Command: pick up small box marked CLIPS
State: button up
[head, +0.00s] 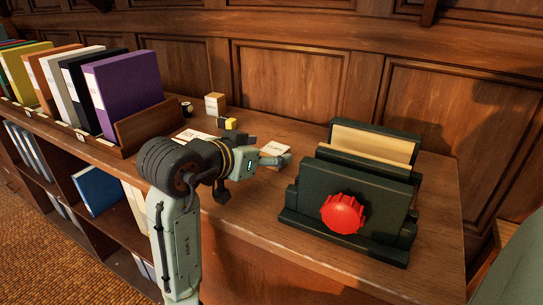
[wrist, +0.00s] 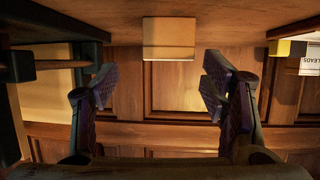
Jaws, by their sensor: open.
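A small cream box (wrist: 168,38) shows ahead in the wrist view, which looks upside down, so the box hangs from the tabletop at the top of that picture. No CLIPS marking can be read on it. My gripper (wrist: 160,82) is open, with one finger on each side of the view and the box apart from it, beyond the gap between the tips. In the head view a small cream box (head: 215,104) stands at the back near the wall. I cannot tell if it is the same box. My arm hides part of the tabletop there.
A dark green press with a red knob (head: 343,213) stands to the right of my arm. Upright binders (head: 124,92) stand in a wooden holder at left. A yellow and black item (head: 228,123) lies near the box.

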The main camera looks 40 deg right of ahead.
aim_at(273, 150)
jog(key=shift+w+p+x, duration=0.2)
jog(key=shift+p+x, duration=0.1)
jog(key=shift+x, duration=1.15)
jog(key=shift+w+p+x, duration=0.2)
jog(key=shift+p+x, duration=0.1)
jog(key=shift+x, duration=1.15)
jog(key=shift+a, duration=0.15)
jog(key=shift+c, duration=0.6)
jog(key=c, duration=1.1)
jog(key=shift+c, duration=0.2)
